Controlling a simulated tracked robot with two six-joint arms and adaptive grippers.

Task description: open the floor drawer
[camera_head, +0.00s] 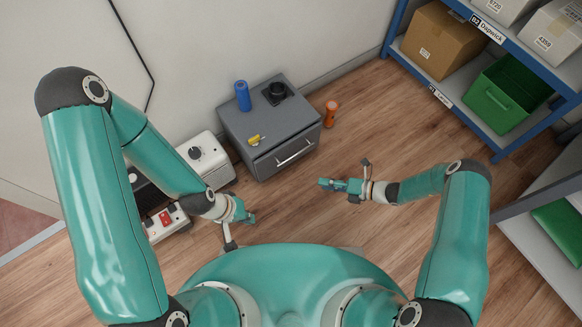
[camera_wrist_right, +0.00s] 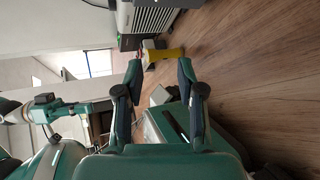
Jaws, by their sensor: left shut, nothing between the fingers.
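The floor drawer (camera_head: 270,165) is the front of a low grey cabinet (camera_head: 240,120) standing on the wooden floor against the wall. It looks closed, with a pale bar handle (camera_head: 295,153) across its front. My right gripper (camera_head: 327,184) is in front of the cabinet, to the right of and nearer than the handle, apart from it. In the right wrist view my right gripper (camera_wrist_right: 160,71) has its fingers spread with nothing held between them. My left gripper (camera_head: 248,216) is shut and empty, in front of the cabinet's left side and apart from the handle.
White machines (camera_head: 206,158) stand left. A blue-framed shelf (camera_head: 460,106) is right. Floor before the drawer is clear.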

